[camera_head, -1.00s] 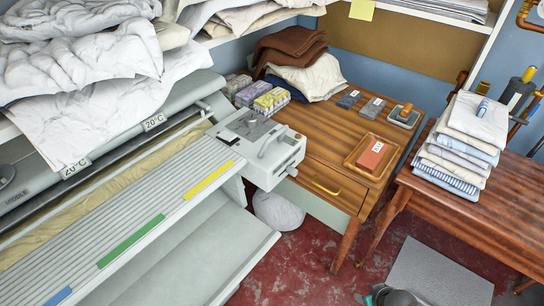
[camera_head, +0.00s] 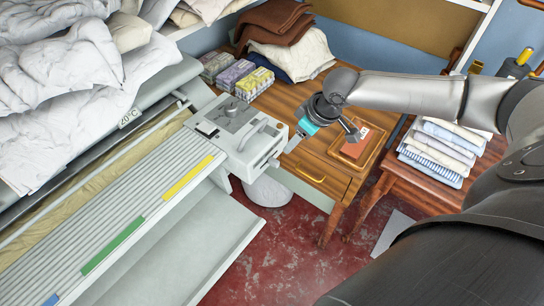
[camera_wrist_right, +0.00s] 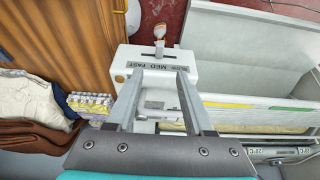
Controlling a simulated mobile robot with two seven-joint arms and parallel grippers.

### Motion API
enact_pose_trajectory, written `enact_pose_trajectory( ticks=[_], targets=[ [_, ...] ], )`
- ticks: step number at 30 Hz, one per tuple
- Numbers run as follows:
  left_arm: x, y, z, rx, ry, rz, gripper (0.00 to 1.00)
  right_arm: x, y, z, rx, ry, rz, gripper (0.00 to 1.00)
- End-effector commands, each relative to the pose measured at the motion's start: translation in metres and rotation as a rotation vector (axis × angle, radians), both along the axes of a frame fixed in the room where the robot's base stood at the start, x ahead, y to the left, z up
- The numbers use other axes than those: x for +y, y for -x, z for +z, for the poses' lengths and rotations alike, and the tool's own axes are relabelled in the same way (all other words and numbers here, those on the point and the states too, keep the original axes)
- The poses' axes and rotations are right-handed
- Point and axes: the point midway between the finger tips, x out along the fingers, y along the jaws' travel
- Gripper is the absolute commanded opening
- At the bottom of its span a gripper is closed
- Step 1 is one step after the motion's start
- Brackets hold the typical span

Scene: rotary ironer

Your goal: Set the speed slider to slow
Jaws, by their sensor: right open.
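The light grey control box (camera_head: 240,140) stands at the right end of the ironer. In the right wrist view, its face carries a label (camera_wrist_right: 160,67) reading SLOW, MED, FAST. A slider lever (camera_wrist_right: 160,36) with a pale knob sticks out past the dark slot, roughly in line with MED. My right gripper (camera_head: 292,143) is at the right side of the box. In the right wrist view, its open fingers (camera_wrist_right: 159,74) point toward the box face, one on each side of the label, with the lever beyond the tips. Nothing is between them. My left gripper is not in view.
A wooden desk (camera_head: 330,185) with a tray and red block (camera_head: 355,143) lies behind my right gripper. Small boxes (camera_head: 235,75) and folded cloths stand near the control box. Folded linen (camera_head: 440,150) is on a side table.

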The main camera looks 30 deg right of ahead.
Motion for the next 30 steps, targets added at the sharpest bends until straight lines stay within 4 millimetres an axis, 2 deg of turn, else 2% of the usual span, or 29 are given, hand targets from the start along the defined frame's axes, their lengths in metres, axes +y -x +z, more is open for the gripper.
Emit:
enact_pose_trajectory(
  ticks=[9,18,24,30],
  targets=[
    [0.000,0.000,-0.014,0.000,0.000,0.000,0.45,0.010,-0.023,-0.060,-0.001,-0.001,0.000,0.53],
    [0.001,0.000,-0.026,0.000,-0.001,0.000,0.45,0.018,-0.041,-0.107,-0.002,0.000,0.001,0.53],
    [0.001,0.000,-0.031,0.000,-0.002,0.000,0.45,0.020,-0.048,-0.124,-0.003,-0.001,0.000,0.53],
    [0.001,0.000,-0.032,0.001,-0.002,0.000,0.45,0.021,-0.050,-0.129,-0.003,0.000,0.001,0.53]
  ],
)
